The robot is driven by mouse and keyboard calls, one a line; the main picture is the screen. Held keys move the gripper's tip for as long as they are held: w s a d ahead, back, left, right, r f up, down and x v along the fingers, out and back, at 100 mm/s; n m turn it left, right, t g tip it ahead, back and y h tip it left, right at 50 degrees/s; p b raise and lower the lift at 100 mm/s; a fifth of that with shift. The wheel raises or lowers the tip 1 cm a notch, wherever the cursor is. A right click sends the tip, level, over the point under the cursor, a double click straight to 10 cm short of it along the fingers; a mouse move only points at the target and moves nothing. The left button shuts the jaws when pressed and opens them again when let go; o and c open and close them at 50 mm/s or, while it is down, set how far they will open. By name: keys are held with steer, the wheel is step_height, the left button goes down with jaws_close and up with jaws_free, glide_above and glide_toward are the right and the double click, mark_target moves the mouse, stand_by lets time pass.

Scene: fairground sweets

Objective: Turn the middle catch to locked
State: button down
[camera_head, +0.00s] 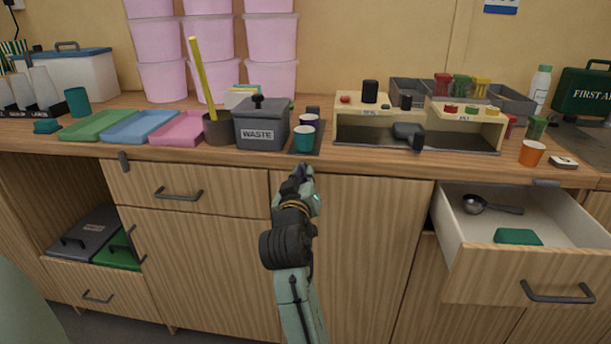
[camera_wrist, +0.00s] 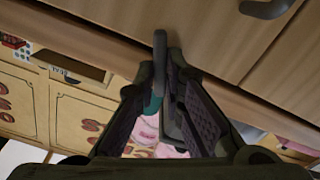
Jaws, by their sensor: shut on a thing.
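The middle catch (camera_wrist: 160,45) is a small grey tab at the counter's front edge. In the wrist view it stands between my fingertips, about upright in the picture. My gripper (camera_head: 304,170), also in the wrist view (camera_wrist: 163,68), is shut on it. In the head view my gripper hides most of this catch, so I cannot tell its exact angle. The left catch (camera_head: 123,161) hangs down over the closed left drawer's front. The right catch (camera_head: 546,182) lies flat along the counter edge above the open right drawer.
The right drawer (camera_head: 480,268) stands open, with a scoop (camera_head: 475,204) and a green block (camera_head: 518,237) inside. The counter above holds a grey waste bin (camera_head: 262,128), a teal cup (camera_head: 303,138), trays and a wooden stand (camera_head: 378,130). Free room lies before the middle cupboard doors.

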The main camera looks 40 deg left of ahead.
steer(key=m, duration=0.4)
steer(key=shift+s+a+m, duration=0.15)
steer(key=shift+a+m, duration=0.05)
steer(key=shift+m, duration=0.2)
stand_by(0.4)
steer(key=c, duration=1.7)
jaws_free()
steer(key=v, duration=1.2)
steer(key=shift+s, duration=0.1)
